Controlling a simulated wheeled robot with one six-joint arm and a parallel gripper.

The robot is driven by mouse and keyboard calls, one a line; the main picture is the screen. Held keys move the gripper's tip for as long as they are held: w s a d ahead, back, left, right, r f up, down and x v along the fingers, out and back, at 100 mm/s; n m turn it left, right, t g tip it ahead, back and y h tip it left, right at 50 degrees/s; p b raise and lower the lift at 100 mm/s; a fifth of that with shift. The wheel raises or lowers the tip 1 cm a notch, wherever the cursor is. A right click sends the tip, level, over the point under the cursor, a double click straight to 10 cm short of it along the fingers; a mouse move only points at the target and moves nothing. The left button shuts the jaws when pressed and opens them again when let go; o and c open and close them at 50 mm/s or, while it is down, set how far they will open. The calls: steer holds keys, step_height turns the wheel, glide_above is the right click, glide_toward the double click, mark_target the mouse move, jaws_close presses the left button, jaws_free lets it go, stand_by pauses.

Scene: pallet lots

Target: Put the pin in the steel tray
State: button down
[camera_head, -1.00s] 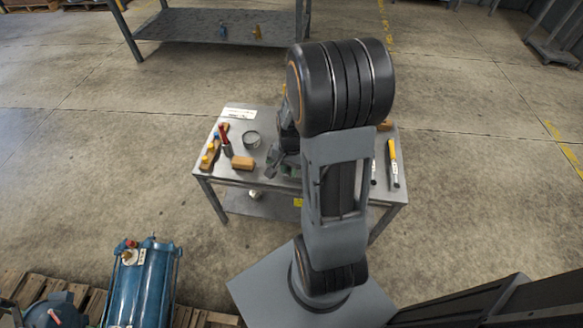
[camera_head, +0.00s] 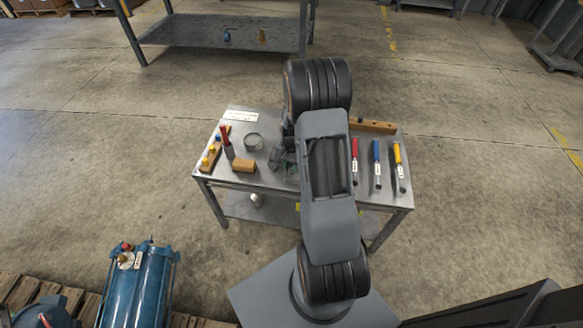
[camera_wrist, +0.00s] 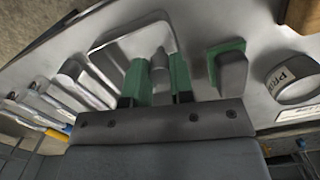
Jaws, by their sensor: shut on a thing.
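My gripper (camera_wrist: 158,82) has green-padded fingers and is shut on a slim grey pin (camera_wrist: 160,68), which stands out between the pads in the wrist view. The steel tray (camera_wrist: 128,32), a shallow bright-rimmed rectangle, lies on the bench just beyond and to the left of the fingers. The pin appears to overlap its edge in the picture; I cannot tell its height above the tray. In the head view my arm hides the tray and the pin.
The metal bench (camera_head: 232,180) holds a round tin (camera_head: 253,141), a wooden block (camera_head: 243,166), a peg rack (camera_head: 210,156), and red-, blue- and yellow-handled tools (camera_head: 376,165) at right. A green-and-grey piece (camera_wrist: 229,68) stands right of my gripper in the wrist view.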

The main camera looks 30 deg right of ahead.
steer(key=shift+f, duration=0.6)
steer(key=shift+f, duration=0.1)
steer(key=shift+f, duration=0.15)
steer(key=c, duration=1)
jaws_free()
steer(key=shift+s, duration=0.1)
steer(key=shift+a, duration=0.15)
